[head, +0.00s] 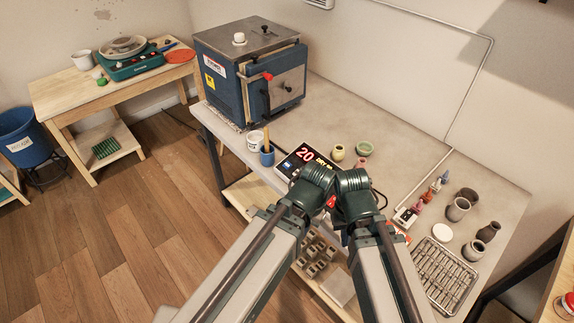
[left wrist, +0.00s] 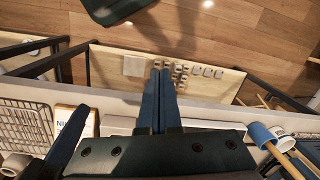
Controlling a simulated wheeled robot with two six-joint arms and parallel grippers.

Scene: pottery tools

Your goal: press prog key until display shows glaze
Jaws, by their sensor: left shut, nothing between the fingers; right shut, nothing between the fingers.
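The controller (head: 290,165) is a dark box on the bench in front of the kiln. Its display (head: 306,155) shows a red 20 and yellowish letters that seem to begin DRY. My arms cover its lower and right parts, and I cannot make out the prog key. My right gripper (head: 332,201) is shut, close to the controller's front and mostly hidden by my wrists. My left gripper's shut, empty fingers (left wrist: 165,72) show in the left wrist view, beyond the bench edge and above the lower shelf. I cannot tell whether either gripper touches the controller.
The blue kiln (head: 230,75) stands behind left. A blue cup (head: 267,157) with a wooden handle in it and a white pot are left of the controller. Small pots, bottles and a wire rack (head: 440,275) stand right. The lower shelf (left wrist: 110,85) holds small pieces.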

